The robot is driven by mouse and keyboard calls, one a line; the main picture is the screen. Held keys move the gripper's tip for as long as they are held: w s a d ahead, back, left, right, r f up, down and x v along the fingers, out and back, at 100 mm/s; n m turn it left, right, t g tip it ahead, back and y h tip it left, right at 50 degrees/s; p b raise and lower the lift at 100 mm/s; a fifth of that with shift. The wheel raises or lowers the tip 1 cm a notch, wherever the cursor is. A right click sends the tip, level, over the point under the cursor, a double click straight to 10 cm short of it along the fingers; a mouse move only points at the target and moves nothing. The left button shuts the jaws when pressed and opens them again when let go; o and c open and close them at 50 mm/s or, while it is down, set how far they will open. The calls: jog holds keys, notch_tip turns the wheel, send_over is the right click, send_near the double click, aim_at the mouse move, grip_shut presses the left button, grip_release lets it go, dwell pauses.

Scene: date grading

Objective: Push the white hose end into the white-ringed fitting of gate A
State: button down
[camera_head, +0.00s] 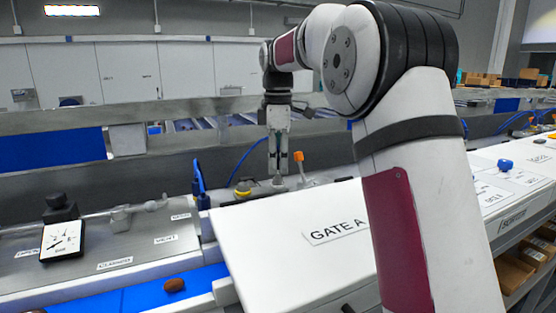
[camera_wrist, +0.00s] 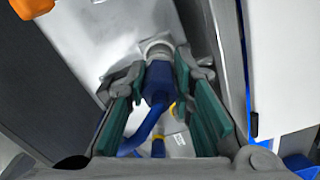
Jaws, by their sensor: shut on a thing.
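My gripper (camera_head: 278,172) points down behind the white GATE A cover (camera_head: 285,250). In the wrist view, its green-padded fingers (camera_wrist: 158,82) are shut on a blue hose end (camera_wrist: 158,78) with a blue hose (camera_wrist: 143,132) trailing toward the camera. The front of the hose end meets a pale, white-ringed fitting (camera_wrist: 156,48) on a metal plate. They look in line and touching; I cannot tell how deep the end sits. In the head view, the gripper and cover hide most of this.
An orange-topped part (camera_head: 299,157) stands close right of my gripper. A dial gauge (camera_head: 62,240) stands at the left. A brown date (camera_head: 174,285) lies on the blue belt (camera_head: 135,297).

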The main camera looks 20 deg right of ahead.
jog(key=shift+f, duration=0.65)
dwell(0.5)
jog(key=c, duration=2.1)
grip_release()
jog(key=o, duration=0.8)
jog(key=o, duration=0.3)
jog(key=shift+r, duration=5)
